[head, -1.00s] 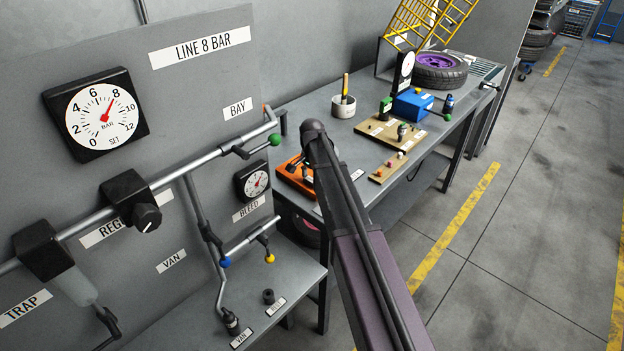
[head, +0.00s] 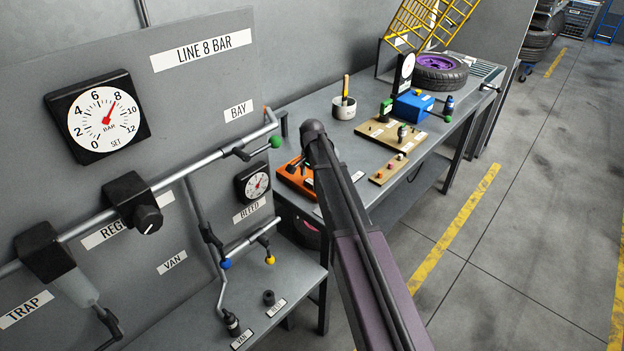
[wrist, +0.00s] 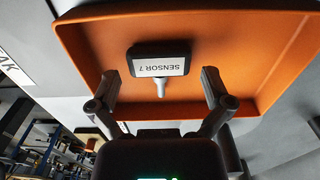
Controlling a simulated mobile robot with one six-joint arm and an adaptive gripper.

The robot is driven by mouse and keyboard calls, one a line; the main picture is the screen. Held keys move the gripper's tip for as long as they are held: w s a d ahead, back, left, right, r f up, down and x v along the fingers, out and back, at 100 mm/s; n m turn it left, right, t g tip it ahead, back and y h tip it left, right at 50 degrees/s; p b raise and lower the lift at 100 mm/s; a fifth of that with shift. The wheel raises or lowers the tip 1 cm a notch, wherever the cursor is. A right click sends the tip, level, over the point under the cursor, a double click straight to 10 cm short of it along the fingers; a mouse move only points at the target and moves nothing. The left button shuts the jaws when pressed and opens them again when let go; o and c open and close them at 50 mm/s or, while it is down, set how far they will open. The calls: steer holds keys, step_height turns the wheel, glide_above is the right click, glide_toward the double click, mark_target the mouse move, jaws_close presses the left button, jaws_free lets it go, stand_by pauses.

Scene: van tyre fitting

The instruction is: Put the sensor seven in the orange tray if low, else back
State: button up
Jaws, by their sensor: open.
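Sensor seven (wrist: 159,60) is a small dark block with a white label reading SENSOR 7 and a pale stem. In the wrist view it lies inside the orange tray (wrist: 82,50), against the tray's floor. My gripper (wrist: 158,84) is open, its two fingers apart on either side of the stem, and it holds nothing. In the head view the orange tray (head: 290,180) sits at the near left end of the grey bench, partly hidden by my arm. My fingers and the sensor are too small or hidden to make out there.
The bench (head: 322,120) also carries a white pot (head: 343,108), a wooden board (head: 378,130), a blue box (head: 412,105) and a tyre with a purple rim (head: 440,68). A gauge panel with pipes (head: 170,185) stands at left. Open floor (head: 520,200) lies to the right.

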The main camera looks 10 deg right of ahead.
mark_target(312, 182)
step_height(312, 182, up, 12)
steer(key=p, duration=1.1)
steer(key=shift+f, duration=0.2)
stand_by(0.4)
steer(key=s+n, duration=1)
steer(key=s, duration=1.7)
steer(key=shift+s+n, duration=0.15)
steer(key=shift+n, duration=0.25)
steer(key=shift+d+f, duration=0.1)
steer(key=shift+f+b, duration=0.75)
